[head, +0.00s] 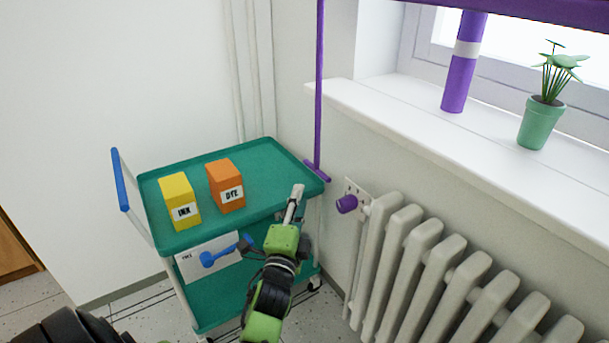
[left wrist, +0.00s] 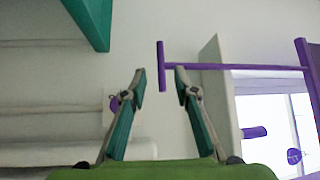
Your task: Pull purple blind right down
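The purple blind (head: 545,12) crosses the top right of the head view, above the window. A purple rod (head: 320,80) hangs down at its left end and finishes in a short crossbar handle (head: 316,172). My left gripper (head: 297,190) is just below and left of this handle, over the right edge of the cart. In the left wrist view the gripper (left wrist: 160,77) is open, and the handle (left wrist: 161,60) appears between its fingertips, with visible gaps on both sides. I cannot tell its depth from the fingers. My right gripper is not in view.
A green cart (head: 262,150) holds a yellow INK box (head: 180,200) and an orange DYE box (head: 226,186). A radiator (head: 410,255) with a purple valve knob (head: 347,204) stands right of my gripper. The sill (head: 400,115) bears a purple tube (head: 459,82) and a potted plant (head: 541,123).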

